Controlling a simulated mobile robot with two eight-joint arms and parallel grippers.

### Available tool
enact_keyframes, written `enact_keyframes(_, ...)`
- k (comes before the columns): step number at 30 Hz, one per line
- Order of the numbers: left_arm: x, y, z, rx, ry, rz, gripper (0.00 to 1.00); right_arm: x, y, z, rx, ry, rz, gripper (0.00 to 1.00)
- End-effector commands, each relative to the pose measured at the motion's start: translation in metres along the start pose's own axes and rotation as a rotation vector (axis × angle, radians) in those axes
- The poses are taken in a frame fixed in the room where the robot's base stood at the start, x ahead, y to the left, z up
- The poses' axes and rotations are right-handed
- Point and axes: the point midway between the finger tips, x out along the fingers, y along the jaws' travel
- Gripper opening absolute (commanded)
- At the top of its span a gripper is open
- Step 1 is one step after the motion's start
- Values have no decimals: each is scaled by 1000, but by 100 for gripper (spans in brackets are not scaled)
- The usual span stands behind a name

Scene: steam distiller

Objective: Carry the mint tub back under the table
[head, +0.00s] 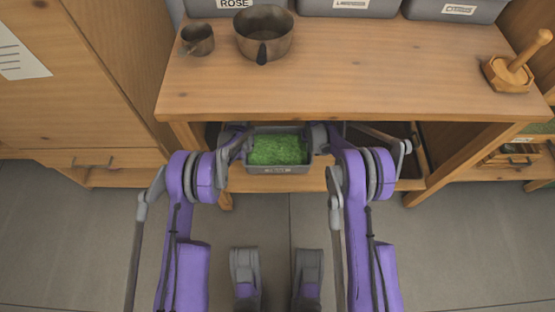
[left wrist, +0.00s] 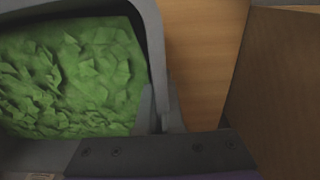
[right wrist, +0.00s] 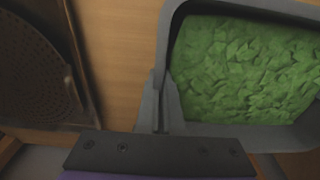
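The mint tub (head: 278,169) is a grey open box filled with chopped green mint. It is level under the front edge of the table (head: 340,92), over the lower shelf; I cannot tell whether it touches the shelf. My left gripper (head: 242,146) is at the tub's left side, its fingers closed on the side wall, as the left wrist view (left wrist: 160,112) shows. My right gripper (head: 316,146) is closed on the opposite wall, seen in the right wrist view (right wrist: 163,105).
A dark tray (head: 410,184) is right of the tub on the lower shelf (head: 240,182); a perforated disc (right wrist: 32,75) shows in the right wrist view. A pot (head: 265,32), a small cup (head: 197,40) and a wooden tool (head: 515,68) stand on the table. A table leg (head: 455,165) is at right.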

Motion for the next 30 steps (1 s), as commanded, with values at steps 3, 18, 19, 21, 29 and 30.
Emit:
enact_keyframes(3, 0, 0, 0, 0, 0, 0, 0, 0, 0, 0, 0, 0, 0, 0)
enact_keyframes(18, 24, 0, 1, 0, 0, 0, 0, 24, 0, 2, 0, 0, 0, 0)
enact_keyframes(19, 26, 0, 2, 0, 0, 0, 0, 26, 0, 2, 0, 0, 0, 0)
enact_keyframes(21, 30, 0, 2, 0, 0, 0, 0, 30, 0, 2, 0, 0, 0, 0)
enact_keyframes(29, 44, 0, 3, 0, 0, 0, 6, 43, 0, 3, 0, 0, 0, 6)
enact_keyframes(30, 43, 0, 3, 0, 0, 0, 13, 43, 0, 3, 0, 0, 0, 13)
